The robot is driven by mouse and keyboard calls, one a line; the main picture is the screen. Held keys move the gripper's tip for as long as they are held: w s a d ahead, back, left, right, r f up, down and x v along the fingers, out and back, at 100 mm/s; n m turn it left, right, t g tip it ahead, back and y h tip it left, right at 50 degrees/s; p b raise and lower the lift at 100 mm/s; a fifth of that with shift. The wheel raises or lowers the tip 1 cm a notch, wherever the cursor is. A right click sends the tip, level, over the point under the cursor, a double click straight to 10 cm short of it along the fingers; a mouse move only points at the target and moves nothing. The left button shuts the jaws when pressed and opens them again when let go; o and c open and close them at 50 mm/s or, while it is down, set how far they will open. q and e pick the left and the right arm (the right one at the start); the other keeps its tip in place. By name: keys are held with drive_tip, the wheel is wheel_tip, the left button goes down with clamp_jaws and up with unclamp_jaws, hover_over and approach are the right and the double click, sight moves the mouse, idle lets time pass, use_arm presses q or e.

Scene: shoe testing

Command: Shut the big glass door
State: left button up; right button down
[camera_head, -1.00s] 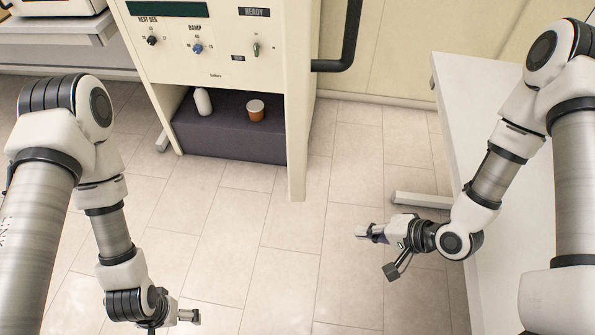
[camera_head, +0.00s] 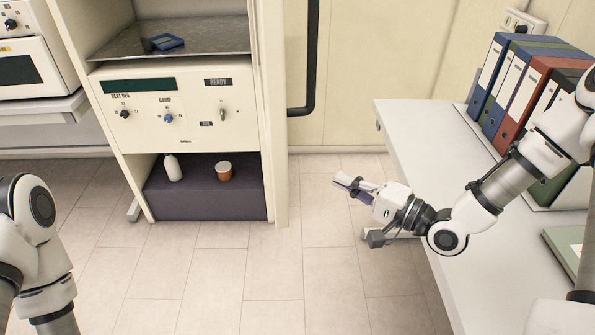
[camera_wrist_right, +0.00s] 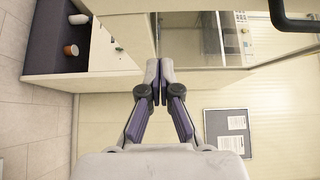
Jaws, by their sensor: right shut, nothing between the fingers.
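The cabinet (camera_head: 190,140) stands at the centre left in the head view, with its upper chamber open to view. A pale upright panel (camera_head: 270,70), seen nearly edge-on, stands at the chamber's right side; it looks like the big door swung open, but its glass is hard to make out. A thick black bar handle (camera_head: 310,60) sticks out to its right and also shows at the top right of the right wrist view (camera_wrist_right: 290,22). My right gripper (camera_head: 345,184) is shut and empty, below and right of the handle, apart from it. My left gripper is out of view.
A white table (camera_head: 425,150) with several binders (camera_head: 520,90) stands at the right, under my right arm. A blue item (camera_head: 165,42) lies in the chamber. A white bottle (camera_head: 173,168) and a brown cup (camera_head: 223,171) stand on the lower shelf. The floor ahead is clear.

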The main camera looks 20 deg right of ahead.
drive_tip(key=w+a+p, duration=0.2)
drive_tip(key=w+a, duration=0.4)
drive_tip(key=a, duration=0.2)
drive_tip(key=shift+w, duration=0.2)
drive_tip(key=shift+d+f, duration=0.1)
